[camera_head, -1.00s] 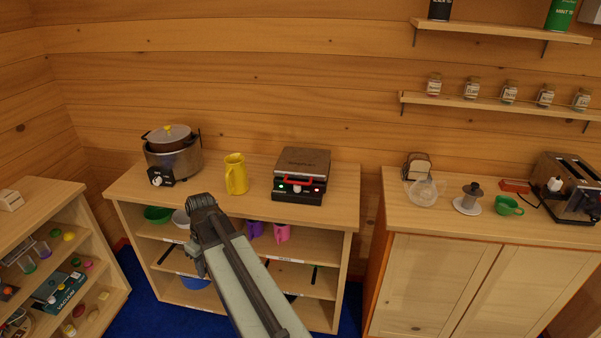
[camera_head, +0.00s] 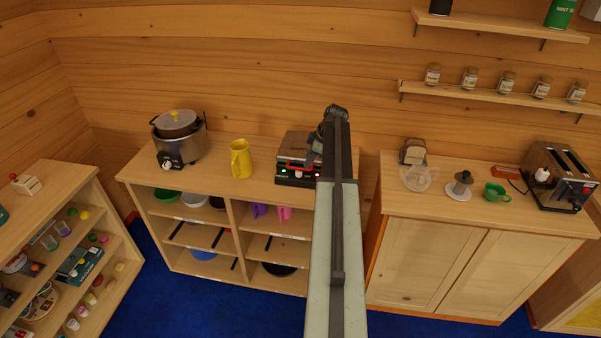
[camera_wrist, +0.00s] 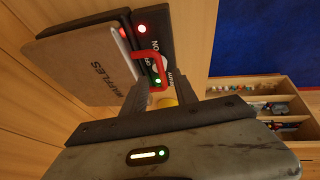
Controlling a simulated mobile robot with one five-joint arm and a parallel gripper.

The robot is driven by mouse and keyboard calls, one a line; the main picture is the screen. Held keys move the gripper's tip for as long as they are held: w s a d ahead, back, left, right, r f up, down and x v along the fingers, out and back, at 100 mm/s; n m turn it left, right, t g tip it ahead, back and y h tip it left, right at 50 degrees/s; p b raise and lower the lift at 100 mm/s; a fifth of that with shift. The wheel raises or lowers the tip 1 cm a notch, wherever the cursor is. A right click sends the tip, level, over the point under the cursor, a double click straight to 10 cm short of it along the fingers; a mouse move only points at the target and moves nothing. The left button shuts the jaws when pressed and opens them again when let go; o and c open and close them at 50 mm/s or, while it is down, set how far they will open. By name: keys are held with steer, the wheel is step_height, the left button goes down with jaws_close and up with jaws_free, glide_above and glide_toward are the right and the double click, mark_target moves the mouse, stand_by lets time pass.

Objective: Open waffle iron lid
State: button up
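The waffle iron (camera_head: 291,147) stands on the light wooden shelf unit, partly hidden behind my arm in the head view. Its lid looks closed. In the wrist view the lid (camera_wrist: 78,70), lettered "WAFFLES", and the dark front panel with red and green lights lie at upper left. The red handle (camera_wrist: 143,55) sticks out at the front. My gripper (camera_wrist: 163,88) is at the front of the iron with its fingers apart. The lower end of the handle shows between the fingers; I cannot tell whether they touch it. In the head view my gripper (camera_head: 317,145) overlaps the iron's right side.
A yellow pitcher (camera_head: 241,159) and a silver cooker (camera_head: 180,142) stand left of the iron. To the right, past a gap, a cabinet (camera_head: 430,262) holds a clear jug, a green cup and a toaster (camera_head: 560,178). Spice jars line the wall shelf above.

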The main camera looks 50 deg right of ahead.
mark_target(303, 169)
steer(key=b+x, duration=0.3)
steer(key=x, duration=0.2)
steer(key=shift+f, duration=0.2)
steer(key=shift+r, duration=0.1)
jaws_close()
steer(key=shift+a, duration=0.1)
steer(key=shift+s, duration=0.1)
stand_by(0.7)
